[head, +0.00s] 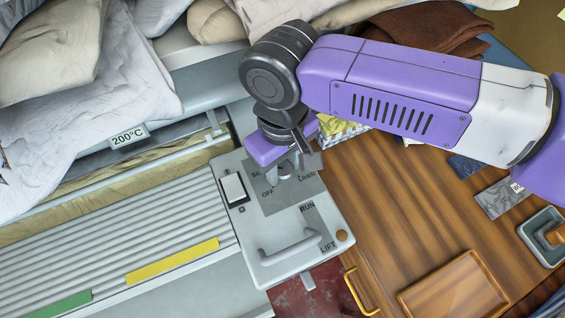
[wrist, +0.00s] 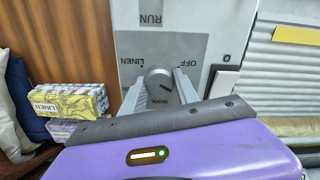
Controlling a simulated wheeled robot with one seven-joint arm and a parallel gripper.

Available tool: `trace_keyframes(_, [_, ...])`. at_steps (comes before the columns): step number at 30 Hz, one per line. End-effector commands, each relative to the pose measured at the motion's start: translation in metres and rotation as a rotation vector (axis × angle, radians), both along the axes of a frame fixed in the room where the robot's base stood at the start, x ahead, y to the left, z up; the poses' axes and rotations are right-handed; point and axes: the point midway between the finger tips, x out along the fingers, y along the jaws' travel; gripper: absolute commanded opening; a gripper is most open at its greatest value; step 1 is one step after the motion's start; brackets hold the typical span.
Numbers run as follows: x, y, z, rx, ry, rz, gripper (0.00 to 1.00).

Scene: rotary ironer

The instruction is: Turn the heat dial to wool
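The heat dial (wrist: 159,84) is a round grey knob on a darker grey label plate. It lies between the two fingers of my gripper (wrist: 160,82) in the wrist view. The fingers stand apart on either side of it, and I cannot tell contact clearly. LINEN and OFF show beyond the dial in the wrist view, and WOOL shows on its near side between the fingers. In the head view my gripper (head: 292,165) comes down over the label plate (head: 310,190) and hides most of the dial. The dial's exact pointing is unclear.
The control panel (head: 235,220) also carries a rocker switch (head: 233,187), a RUN/LIFT slot and a grey handle (head: 290,245). The ribbed ironer bed lies left, with a 200°C sign (head: 128,137). A wooden table (head: 400,215) with a tray (head: 455,290) is at right.

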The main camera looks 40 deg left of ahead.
Motion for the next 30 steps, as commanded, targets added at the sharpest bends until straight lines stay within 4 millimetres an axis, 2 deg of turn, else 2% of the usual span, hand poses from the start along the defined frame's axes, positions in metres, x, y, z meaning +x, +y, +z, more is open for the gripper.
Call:
trace_keyframes(8, [-0.0004, -0.0001, 0.0009, 0.0, 0.002, 0.018, 0.0])
trace_keyframes(14, [-0.0013, -0.0003, 0.002, 0.0, 0.005, 0.098, 0.0])
trace_keyframes(30, [-0.002, -0.0004, 0.0021, 0.001, 0.006, 0.573, 0.0])
